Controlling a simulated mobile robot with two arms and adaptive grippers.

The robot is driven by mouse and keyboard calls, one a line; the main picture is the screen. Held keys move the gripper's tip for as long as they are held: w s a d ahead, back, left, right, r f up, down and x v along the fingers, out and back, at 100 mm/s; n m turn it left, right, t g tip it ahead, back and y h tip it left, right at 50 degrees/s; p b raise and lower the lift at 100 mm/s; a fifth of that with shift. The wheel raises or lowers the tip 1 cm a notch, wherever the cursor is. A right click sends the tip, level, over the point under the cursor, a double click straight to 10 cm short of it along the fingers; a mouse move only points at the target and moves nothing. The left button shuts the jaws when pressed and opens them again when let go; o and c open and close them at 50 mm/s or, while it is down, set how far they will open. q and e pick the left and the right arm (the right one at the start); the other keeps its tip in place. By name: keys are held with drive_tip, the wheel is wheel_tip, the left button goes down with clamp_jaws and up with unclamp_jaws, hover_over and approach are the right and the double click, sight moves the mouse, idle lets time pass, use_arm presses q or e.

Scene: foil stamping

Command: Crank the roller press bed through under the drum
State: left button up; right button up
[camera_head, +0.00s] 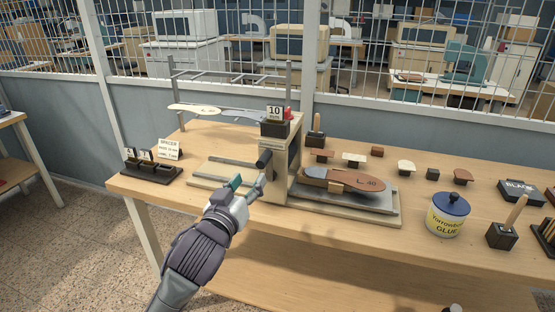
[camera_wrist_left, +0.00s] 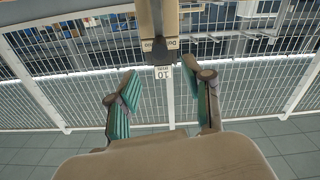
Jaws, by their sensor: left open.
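The roller press (camera_head: 284,180) stands on the bench, with an upright housing and a flat base. Its bed (camera_head: 345,195) lies on the right side of the housing, bearing a brown sole-shaped piece marked "L 40" (camera_head: 345,180). A dark crank grip (camera_head: 264,158) sticks out from the near face of the housing. The drum is hidden inside. My left gripper (camera_head: 249,187) is open and empty, just below and left of the grip, apparently apart from it. In the left wrist view, its spread teal-padded fingers (camera_wrist_left: 164,102) have the housing and grip beyond them. My right gripper is not in view.
A glue tub (camera_head: 447,214), a brush block (camera_head: 503,235) and small stamps lie right. The bench front before the press is clear.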

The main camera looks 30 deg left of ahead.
sight(266, 155)
use_arm(q)
drive_tip(key=p+x, duration=0.1)
drive_tip(key=x, duration=0.4)
drive_tip(key=shift+w+a+r, duration=0.1)
drive_tip(key=shift+w+a, duration=0.1)
drive_tip(key=shift+w, duration=0.15)
drive_tip(key=p+x, duration=0.1)
drive_tip(key=x, duration=0.6)
drive_tip(key=shift+w+d, duration=0.1)
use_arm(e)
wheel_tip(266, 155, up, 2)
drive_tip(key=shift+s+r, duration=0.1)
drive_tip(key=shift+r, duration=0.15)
use_arm(q)
drive_tip(key=shift+c, duration=0.4)
clamp_jaws()
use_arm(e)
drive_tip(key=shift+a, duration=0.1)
